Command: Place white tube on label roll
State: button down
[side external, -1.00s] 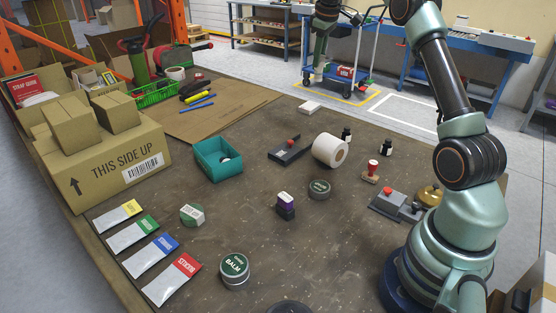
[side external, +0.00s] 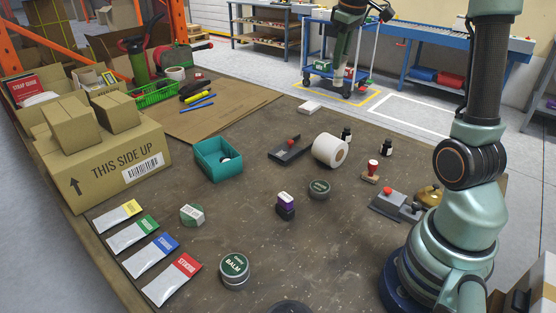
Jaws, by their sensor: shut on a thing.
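My gripper (side external: 341,84) hangs from the arm at the top of the view, well above the table and appearing over the far background. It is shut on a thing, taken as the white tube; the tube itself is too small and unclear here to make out. The gripper is apart from the roll and shows above it in the picture.
A teal bin (side external: 218,160) is further left.

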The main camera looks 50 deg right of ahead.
jog(key=s+x, duration=0.1)
jog(key=x, duration=0.4)
jog(key=s+a+x, duration=0.1)
jog(key=x, duration=0.4)
jog(key=s+a+f+x, duration=0.1)
jog(key=x, duration=0.4)
jog(key=shift+d+f, duration=0.15)
jog(key=shift+f, duration=0.1)
jog(key=c, duration=0.8)
grip_release()
jog(key=shift+f, duration=0.15)
jog(key=v, duration=1.1)
jog(key=s+a+t, duration=0.1)
jog(key=s+a, duration=0.3)
jog(key=a, duration=0.7)
jog(key=s+a+r+t+y, duration=0.1)
jog(key=s+a+t, duration=0.1)
jog(key=a, duration=1)
jog(key=shift+s+a, duration=0.2)
jog(key=shift+s, duration=0.65)
